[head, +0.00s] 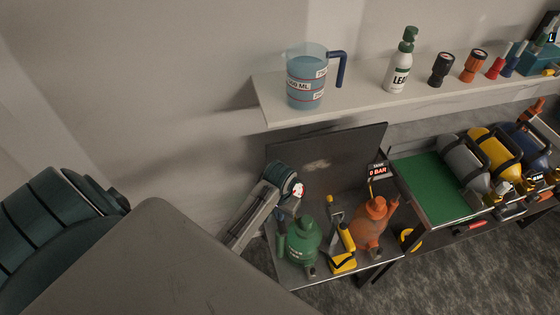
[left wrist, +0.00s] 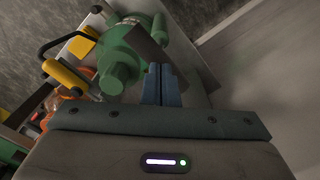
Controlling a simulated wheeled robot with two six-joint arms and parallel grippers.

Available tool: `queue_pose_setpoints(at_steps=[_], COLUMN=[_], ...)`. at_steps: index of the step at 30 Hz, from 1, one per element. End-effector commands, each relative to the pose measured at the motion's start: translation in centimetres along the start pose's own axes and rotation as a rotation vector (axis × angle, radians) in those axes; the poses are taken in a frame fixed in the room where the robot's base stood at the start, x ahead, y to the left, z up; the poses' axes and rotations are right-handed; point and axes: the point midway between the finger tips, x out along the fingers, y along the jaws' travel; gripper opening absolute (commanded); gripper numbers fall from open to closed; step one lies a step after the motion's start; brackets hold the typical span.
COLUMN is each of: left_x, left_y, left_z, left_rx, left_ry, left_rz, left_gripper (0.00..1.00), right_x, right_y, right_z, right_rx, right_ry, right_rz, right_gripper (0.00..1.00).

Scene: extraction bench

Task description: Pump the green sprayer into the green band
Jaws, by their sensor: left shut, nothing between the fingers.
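The green sprayer (head: 302,243) stands on the low bench in the head view. It also shows in the left wrist view (left wrist: 125,48), with its rounded top towards the camera. My left gripper is beside and above it; in the left wrist view its blue fingers (left wrist: 162,84) are together, empty, just right of the sprayer's top. I cannot tell whether they touch it. In the head view my wrist hides the fingers. A small display (head: 377,170) reads 0 BAR above the orange sprayer. I cannot make out a green band. My right gripper is not in view.
The orange sprayer (head: 372,225) and a yellow-handled tool (head: 343,255) stand close to the right. A dark panel (head: 320,150) rises behind. A shelf (head: 350,101) above holds a measuring jug (head: 305,80) and a bottle (head: 398,70). Cylinders (head: 490,145) lie farther right.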

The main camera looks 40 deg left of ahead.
Motion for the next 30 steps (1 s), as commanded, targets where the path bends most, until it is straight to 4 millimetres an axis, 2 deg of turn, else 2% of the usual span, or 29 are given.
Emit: queue_pose_setpoints(at_steps=[14,30], left_x=[0.6,5.0], left_y=[0.0,0.1], left_z=[0.0,0.1], left_rx=[0.000,0.000], left_ry=[0.000,-0.004], left_rz=[0.001,0.001], left_gripper=[0.00,0.00], right_x=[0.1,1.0], right_y=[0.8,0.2], right_z=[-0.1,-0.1], right_rx=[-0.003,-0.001], right_ry=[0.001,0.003], right_rz=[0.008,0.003], right_gripper=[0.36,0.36])
